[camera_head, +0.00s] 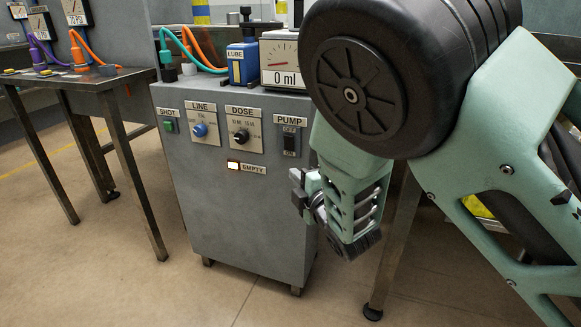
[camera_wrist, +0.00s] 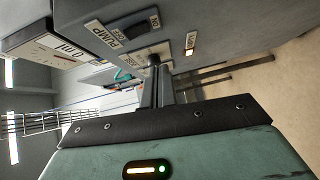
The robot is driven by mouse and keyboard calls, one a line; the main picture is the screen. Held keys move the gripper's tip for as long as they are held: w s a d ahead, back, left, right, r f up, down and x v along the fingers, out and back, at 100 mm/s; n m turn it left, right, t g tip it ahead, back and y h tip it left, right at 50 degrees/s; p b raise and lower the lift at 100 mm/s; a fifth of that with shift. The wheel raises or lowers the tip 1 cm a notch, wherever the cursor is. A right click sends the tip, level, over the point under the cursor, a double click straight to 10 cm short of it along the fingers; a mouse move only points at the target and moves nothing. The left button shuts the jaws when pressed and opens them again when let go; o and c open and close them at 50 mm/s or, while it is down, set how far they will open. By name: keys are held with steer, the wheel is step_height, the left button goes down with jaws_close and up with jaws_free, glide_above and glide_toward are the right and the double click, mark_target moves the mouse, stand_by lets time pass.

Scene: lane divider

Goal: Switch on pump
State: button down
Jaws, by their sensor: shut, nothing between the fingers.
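The pump switch (camera_head: 291,141) is a black rocker on the right of the grey cabinet's front, under the PUMP label, with OFF above and ON below. I cannot tell which way it is tipped. It also shows in the wrist view (camera_wrist: 128,26). My gripper (camera_head: 355,246) hangs in front and to the right of the cabinet, below the switch's height in the head view and apart from it. In the wrist view my gripper (camera_wrist: 156,72) is shut and empty, its dark fingers pointing toward the panel.
The grey cabinet (camera_head: 235,225) also bears a green SHOT button (camera_head: 168,127), a blue LINE knob (camera_head: 200,130), a black DOSE knob (camera_head: 242,136) and a lit EMPTY lamp (camera_head: 233,166). A gauge (camera_head: 281,62) reading 0 ml stands on top. A metal table (camera_head: 85,80) stands left; floor before the cabinet is clear.

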steer(key=v, duration=0.3)
steer(key=shift+s+d+f, duration=0.15)
steer(key=shift+s+f, duration=0.05)
steer(key=shift+s, duration=0.1)
steer(key=s+d+r+m+g+h, duration=0.15)
steer(key=s+d+m+g, duration=0.3)
steer(key=s, duration=0.55)
steer(key=s+d+r+m+g+h, duration=0.1)
steer(key=s+d+m+g+h, duration=0.35)
steer(key=s, duration=0.65)
steer(key=s+d+r+m+g+h, duration=0.1)
steer(key=s+d+r+m+g, duration=0.1)
steer(key=s+m+g, duration=0.65)
step_height(320, 180, up, 27)
steer(key=s+n+t+p, duration=0.1)
steer(key=s+n+p, duration=0.1)
steer(key=p, duration=2.6)
steer(key=shift+a+r+n+t, duration=0.2)
steer(key=shift+a+n+t, duration=0.1)
steer(key=shift+n+t, duration=0.05)
